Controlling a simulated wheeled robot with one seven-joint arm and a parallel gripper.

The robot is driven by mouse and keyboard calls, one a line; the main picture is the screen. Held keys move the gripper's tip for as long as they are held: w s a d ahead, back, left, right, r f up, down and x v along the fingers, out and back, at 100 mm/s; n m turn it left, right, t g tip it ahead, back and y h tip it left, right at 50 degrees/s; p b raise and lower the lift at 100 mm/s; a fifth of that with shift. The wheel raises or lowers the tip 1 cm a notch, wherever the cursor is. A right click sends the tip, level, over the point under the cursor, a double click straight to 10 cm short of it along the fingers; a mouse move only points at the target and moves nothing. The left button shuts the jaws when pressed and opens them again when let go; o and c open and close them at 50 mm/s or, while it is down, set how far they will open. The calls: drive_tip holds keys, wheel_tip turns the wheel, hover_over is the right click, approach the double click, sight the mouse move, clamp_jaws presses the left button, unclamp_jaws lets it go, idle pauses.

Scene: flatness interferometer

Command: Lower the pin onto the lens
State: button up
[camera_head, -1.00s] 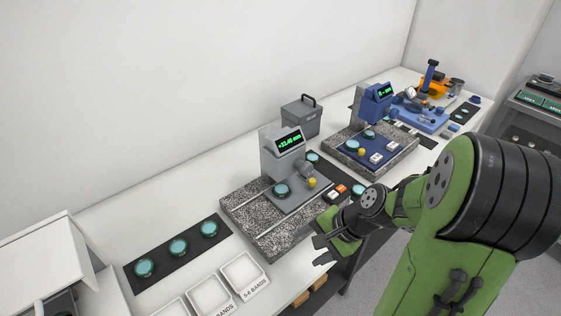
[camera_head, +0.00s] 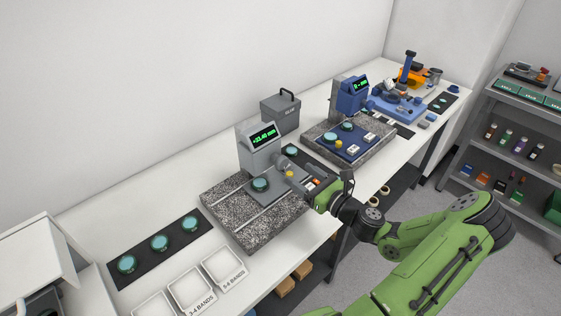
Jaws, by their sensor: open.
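The grey gauge (camera_head: 258,150) stands on a speckled granite base (camera_head: 222,208), with a green display that seems to read +33.40 mm. A teal lens (camera_head: 260,185) lies on the grey plate in front of it. I cannot make out the pin; a grey rounded part (camera_head: 281,162) and a yellow knob (camera_head: 289,174) sit right of the lens. My gripper (camera_head: 314,193) is open at the right side of the base, beside the orange and white buttons (camera_head: 311,184), which it partly hides. It is right of the lens and apart from it. I cannot tell whether it touches the buttons.
A blue gauge (camera_head: 351,97) on a second granite base stands behind. A grey case (camera_head: 281,113) is at the wall. A black mat (camera_head: 142,252) with teal lenses and white band trays (camera_head: 222,267) lie at front left. A shelf rack (camera_head: 513,140) stands right.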

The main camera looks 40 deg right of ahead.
sight(284, 163)
drive_tip(key=w, duration=0.3)
drive_tip(key=w+a, duration=0.1)
drive_tip(key=w, duration=0.4)
drive_tip(key=shift+w+a, duration=0.15)
drive_tip(key=shift+w, duration=0.2)
drive_tip(key=c, duration=1)
